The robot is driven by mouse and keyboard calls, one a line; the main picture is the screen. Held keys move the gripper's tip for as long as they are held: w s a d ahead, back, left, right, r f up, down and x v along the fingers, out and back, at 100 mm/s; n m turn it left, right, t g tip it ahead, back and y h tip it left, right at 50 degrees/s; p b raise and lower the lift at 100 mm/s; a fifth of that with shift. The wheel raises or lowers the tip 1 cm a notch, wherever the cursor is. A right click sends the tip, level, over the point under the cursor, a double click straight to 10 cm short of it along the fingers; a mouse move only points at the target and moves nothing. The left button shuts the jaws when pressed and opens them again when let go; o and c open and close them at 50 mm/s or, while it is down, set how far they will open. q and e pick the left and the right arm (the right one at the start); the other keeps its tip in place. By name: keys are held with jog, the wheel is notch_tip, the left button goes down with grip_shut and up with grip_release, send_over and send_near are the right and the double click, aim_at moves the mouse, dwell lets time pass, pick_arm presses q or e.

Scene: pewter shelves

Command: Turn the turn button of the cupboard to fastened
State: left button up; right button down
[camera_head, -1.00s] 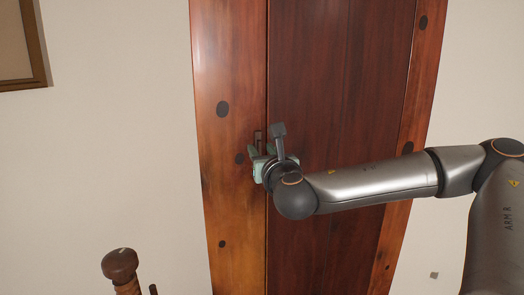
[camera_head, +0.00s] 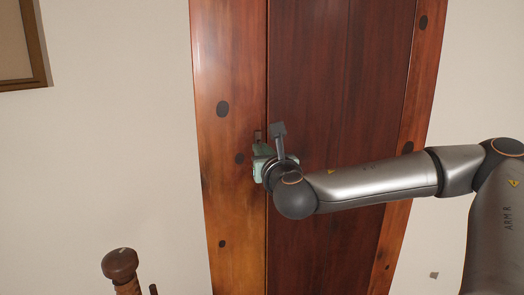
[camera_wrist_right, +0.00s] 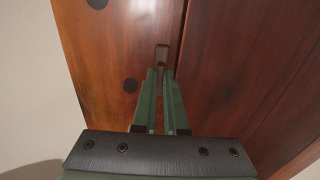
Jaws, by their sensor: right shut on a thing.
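The cupboard (camera_head: 325,90) is a tall reddish-brown wooden piece with a lighter frame and a dark door. The turn button (camera_wrist_right: 162,56) is a small brown piece at the seam between the frame's left stile and the door; its upper end shows in the right wrist view above my fingertips. In the head view it is a small dark shape (camera_head: 258,136). My right gripper (camera_wrist_right: 162,75) has its green fingers close together, shut on the turn button. The button's lower part is hidden between the fingers. My left gripper is not in view.
A turned wooden post (camera_head: 121,265) stands at the lower left. A framed picture (camera_head: 20,45) hangs on the pale wall at the upper left. The wall left of the cupboard is otherwise bare.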

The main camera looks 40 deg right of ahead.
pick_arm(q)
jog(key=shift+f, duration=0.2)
pick_arm(e)
jog(key=shift+f+m, duration=0.1)
jog(key=shift+m, duration=0.2)
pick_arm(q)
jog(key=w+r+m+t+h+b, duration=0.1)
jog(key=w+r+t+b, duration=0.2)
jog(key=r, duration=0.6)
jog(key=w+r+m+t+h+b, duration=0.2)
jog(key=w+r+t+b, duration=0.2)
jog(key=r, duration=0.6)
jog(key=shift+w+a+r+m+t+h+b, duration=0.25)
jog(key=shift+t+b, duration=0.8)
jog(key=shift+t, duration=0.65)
pick_arm(e)
jog(key=shift+d+f+m, duration=0.1)
jog(key=shift+d+m, duration=0.05)
jog(key=shift+m, duration=8.65)
jog(key=c, duration=1)
grip_release()
jog(key=shift+s, duration=0.1)
